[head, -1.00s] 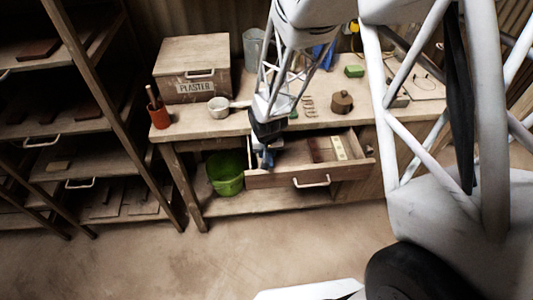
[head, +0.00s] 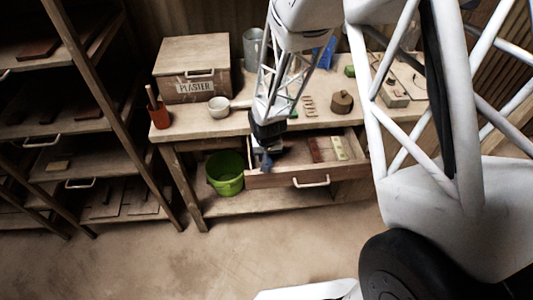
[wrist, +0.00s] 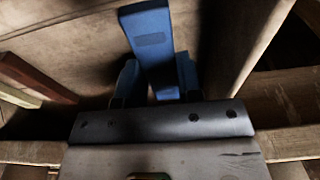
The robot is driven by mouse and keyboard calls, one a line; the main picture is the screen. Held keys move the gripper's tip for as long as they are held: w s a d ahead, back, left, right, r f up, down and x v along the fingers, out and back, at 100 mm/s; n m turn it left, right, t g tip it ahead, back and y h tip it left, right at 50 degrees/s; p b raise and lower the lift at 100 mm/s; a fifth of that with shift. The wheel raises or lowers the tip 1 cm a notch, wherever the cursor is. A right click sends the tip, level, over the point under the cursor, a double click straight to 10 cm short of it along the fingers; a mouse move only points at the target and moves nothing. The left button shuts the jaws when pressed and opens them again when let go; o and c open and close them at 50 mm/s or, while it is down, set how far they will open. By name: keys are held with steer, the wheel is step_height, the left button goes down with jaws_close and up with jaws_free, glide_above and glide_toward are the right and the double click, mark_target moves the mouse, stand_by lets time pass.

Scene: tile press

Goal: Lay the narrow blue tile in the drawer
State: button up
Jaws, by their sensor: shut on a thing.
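The narrow blue tile (wrist: 148,38) is gripped between the two blue fingers of my gripper (wrist: 158,82) and sticks out past them in the wrist view. In the head view my gripper (head: 266,158) is at the left end of the open drawer (head: 335,174), pointing down. The tile is small and dark there. In the wrist view it is over the drawer's bare floor, near a side wall (wrist: 250,50). I cannot tell whether it touches the floor.
In the drawer, a red-brown tile (head: 315,150) and a cream tile (head: 338,148) lie to the right of my gripper. The bench top above holds a white pot (head: 219,108), a plaster box (head: 196,70) and a brown lidded pot (head: 342,102). A green bucket (head: 225,174) stands below left.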

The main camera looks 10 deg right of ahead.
steer(key=shift+f, duration=0.35)
steer(key=o, duration=1)
steer(key=shift+o, duration=0.2)
steer(key=shift+r, duration=0.1)
step_height(320, 180, up, 13)
steer(key=s, duration=0.1)
steer(key=shift+s, duration=0.25)
stand_by(0.6)
